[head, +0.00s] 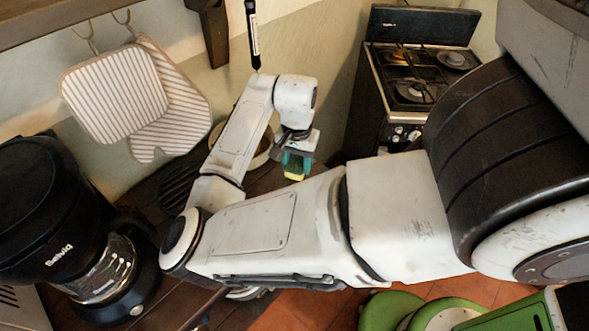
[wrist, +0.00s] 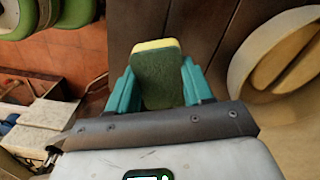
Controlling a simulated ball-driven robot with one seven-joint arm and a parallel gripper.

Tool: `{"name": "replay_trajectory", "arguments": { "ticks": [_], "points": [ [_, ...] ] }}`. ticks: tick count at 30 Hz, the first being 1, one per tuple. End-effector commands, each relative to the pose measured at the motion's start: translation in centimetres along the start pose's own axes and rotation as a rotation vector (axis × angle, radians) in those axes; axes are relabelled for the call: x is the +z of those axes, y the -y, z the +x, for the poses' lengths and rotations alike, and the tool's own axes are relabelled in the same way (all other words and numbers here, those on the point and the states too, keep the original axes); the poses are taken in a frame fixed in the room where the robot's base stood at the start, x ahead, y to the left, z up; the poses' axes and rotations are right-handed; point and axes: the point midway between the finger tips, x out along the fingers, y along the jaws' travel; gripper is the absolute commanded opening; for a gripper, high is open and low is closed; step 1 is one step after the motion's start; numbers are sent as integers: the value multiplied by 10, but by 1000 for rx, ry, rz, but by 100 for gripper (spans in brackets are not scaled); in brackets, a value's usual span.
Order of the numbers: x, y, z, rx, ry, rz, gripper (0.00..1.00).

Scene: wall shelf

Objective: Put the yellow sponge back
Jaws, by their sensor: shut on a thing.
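My gripper (wrist: 157,90) has teal fingers and is shut on the yellow sponge (wrist: 157,72). In the wrist view the sponge shows a dark green face and a yellow edge at its far end, with a finger on each side. In the head view the sponge (head: 294,172) is a small yellow and green patch below my gripper (head: 295,160). It is held above the dark wooden counter (wrist: 205,25); the gap beneath cannot be told. A round pale dish (wrist: 245,60) lies to the right of the gripper in the wrist view.
A black coffee maker (head: 60,215) stands at left. Striped pot holders (head: 115,95) hang from hooks under a wooden shelf (head: 45,22). A stove (head: 410,85) stands at the back right. Green stools (head: 390,310) stand on the tiled floor at the lower right.

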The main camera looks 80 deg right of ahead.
Motion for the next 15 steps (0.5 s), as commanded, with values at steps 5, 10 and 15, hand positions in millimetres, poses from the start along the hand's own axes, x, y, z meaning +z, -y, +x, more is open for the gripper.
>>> {"name": "replay_trajectory", "arguments": {
  "ticks": [5,10,15],
  "points": [
    [0,6,24,1,2,-2,26],
    [0,6,37,-1,0,-1,26],
    [0,6,37,-1,0,-1,26]
  ]
}}
